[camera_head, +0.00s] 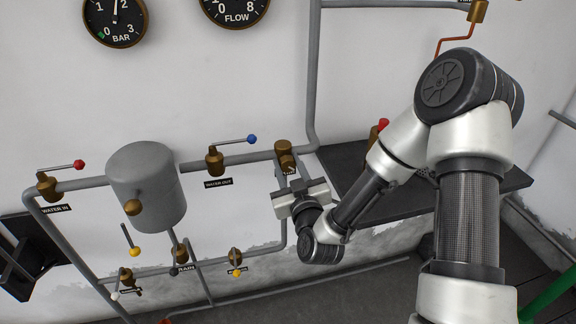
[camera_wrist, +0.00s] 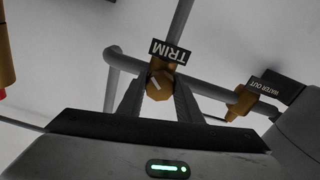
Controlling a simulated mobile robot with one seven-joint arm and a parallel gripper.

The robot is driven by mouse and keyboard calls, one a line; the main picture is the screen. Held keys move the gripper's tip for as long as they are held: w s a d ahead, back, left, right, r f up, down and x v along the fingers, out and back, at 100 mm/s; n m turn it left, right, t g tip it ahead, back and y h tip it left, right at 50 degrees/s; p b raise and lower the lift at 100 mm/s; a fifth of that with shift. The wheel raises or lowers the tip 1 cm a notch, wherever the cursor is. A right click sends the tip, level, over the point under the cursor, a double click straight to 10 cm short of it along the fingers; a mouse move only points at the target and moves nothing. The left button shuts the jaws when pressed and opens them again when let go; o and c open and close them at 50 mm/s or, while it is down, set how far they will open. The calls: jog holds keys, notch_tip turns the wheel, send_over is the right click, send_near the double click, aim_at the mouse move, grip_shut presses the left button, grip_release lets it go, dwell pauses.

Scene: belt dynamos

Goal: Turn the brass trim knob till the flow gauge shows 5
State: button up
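The brass trim knob (camera_wrist: 158,84) has a pale pointer line and sits below a black TRIM label in the wrist view. In the head view the brass trim fitting (camera_head: 285,150) is on the pipe right of the water-out valve. My gripper (camera_wrist: 160,92) has its fingers on either side of the knob. They look open around it, though contact is hard to judge. In the head view my gripper (camera_head: 291,172) is just below the fitting and partly covers its label. The flow gauge (camera_head: 236,8) is cut off at the top edge; its needle reading cannot be seen.
The bar gauge (camera_head: 115,18) is at the upper left. The water-out valve (camera_head: 215,162) with a blue-tipped lever is left of my gripper, and a grey tank (camera_head: 146,185) is farther left. A dark shelf (camera_head: 350,165) stands close behind my arm on the right.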

jog(key=shift+f+m+b, duration=0.15)
jog(key=shift+m+b, duration=0.25)
jog(key=shift+b, duration=0.1)
jog(key=shift+m+b, duration=0.45)
jog(key=shift+m, duration=0.65)
jog(key=o, duration=1)
jog(key=shift+o, duration=0.2)
